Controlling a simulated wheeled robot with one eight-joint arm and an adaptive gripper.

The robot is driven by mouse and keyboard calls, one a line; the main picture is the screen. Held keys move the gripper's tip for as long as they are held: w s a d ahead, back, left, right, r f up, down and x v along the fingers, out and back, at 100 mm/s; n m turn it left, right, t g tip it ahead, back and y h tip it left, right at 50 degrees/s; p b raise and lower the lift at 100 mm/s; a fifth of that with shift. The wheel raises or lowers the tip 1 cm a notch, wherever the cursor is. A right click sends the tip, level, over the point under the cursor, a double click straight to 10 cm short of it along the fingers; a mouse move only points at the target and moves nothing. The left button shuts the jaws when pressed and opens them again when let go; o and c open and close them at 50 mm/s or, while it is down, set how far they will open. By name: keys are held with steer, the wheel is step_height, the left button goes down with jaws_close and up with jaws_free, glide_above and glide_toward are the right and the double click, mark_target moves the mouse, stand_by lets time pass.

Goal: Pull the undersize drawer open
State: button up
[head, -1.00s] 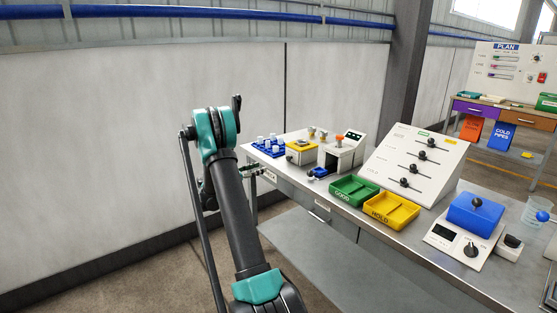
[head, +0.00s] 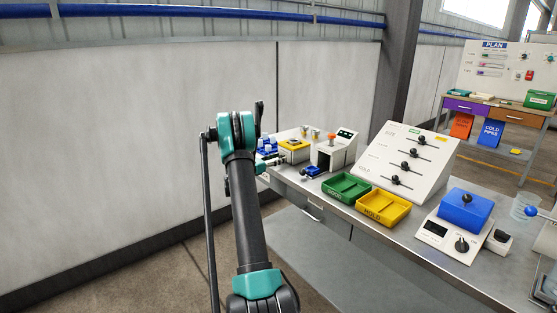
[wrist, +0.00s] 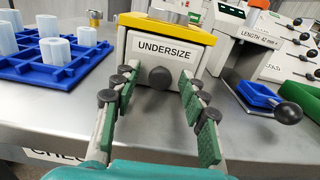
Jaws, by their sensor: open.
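The undersize drawer (wrist: 143,57) is a white front labelled UNDERSIZE with a dark round knob (wrist: 160,78), set in a yellow-topped box (wrist: 170,27). In the wrist view the drawer front looks flush with its box. My gripper (wrist: 158,88) is open, with its green-padded fingers on either side of the knob. I cannot tell whether the fingers touch anything. In the head view the box (head: 294,151) stands on the bench, and my gripper (head: 277,161) is at its front, partly hidden by my arm.
A blue rack (wrist: 55,62) with white tubes stands left of the box. A length gauge (wrist: 240,50) with a blue tray (wrist: 258,95) and a black ball knob (wrist: 288,112) stands at right. Green (head: 346,187) and yellow (head: 384,207) trays lie farther right.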

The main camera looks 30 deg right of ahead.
steer(key=shift+d, duration=0.25)
jaws_close()
steer(key=shift+a, duration=0.1)
